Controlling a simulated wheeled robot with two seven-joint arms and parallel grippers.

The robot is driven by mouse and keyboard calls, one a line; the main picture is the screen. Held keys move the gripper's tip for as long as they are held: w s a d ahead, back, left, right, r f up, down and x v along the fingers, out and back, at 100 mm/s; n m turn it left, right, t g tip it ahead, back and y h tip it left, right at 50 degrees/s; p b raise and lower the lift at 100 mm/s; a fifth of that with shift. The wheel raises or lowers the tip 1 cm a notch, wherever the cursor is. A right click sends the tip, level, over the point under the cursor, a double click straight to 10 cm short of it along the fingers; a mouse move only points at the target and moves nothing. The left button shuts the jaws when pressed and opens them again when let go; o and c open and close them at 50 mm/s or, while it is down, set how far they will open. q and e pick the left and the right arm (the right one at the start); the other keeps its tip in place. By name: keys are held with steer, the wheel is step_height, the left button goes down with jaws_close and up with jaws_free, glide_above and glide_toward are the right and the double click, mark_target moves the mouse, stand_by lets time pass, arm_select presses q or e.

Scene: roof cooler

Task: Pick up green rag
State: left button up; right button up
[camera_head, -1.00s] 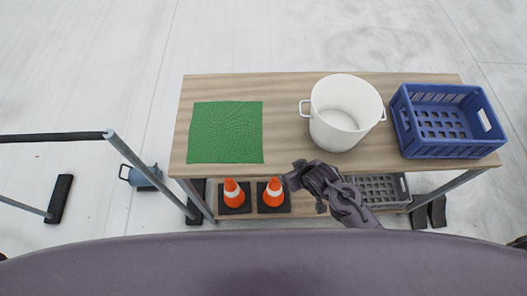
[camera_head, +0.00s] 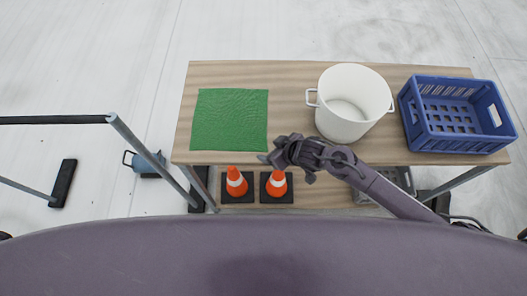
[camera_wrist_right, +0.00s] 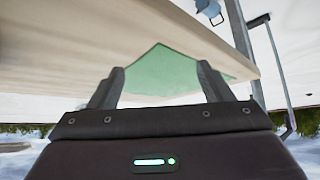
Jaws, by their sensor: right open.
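The green rag (camera_head: 229,118) lies flat on the left part of the wooden table (camera_head: 290,75) in the head view. My right gripper (camera_head: 266,158) is at the table's front edge, just right of the rag's lower right corner and apart from it. In the right wrist view, the gripper's fingers (camera_wrist_right: 160,82) are spread with nothing between them, and the rag (camera_wrist_right: 165,70) shows beyond them on the tabletop. My left gripper is not in view.
A white pot (camera_head: 348,125) stands right of the rag, with a blue crate (camera_head: 458,145) at the right end. Two orange cones (camera_head: 236,183) stand on the lower shelf. A metal rail (camera_head: 150,155) rises at the left. The tabletop around the rag is clear.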

mark_target(263, 147)
steer(key=shift+b+x, duration=0.35)
steer(key=shift+x, duration=0.5)
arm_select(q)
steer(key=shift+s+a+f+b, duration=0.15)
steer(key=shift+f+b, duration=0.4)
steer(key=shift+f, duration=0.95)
arm_select(e)
steer(key=shift+x, duration=1)
steer(key=shift+c, duration=0.4)
jaws_close()
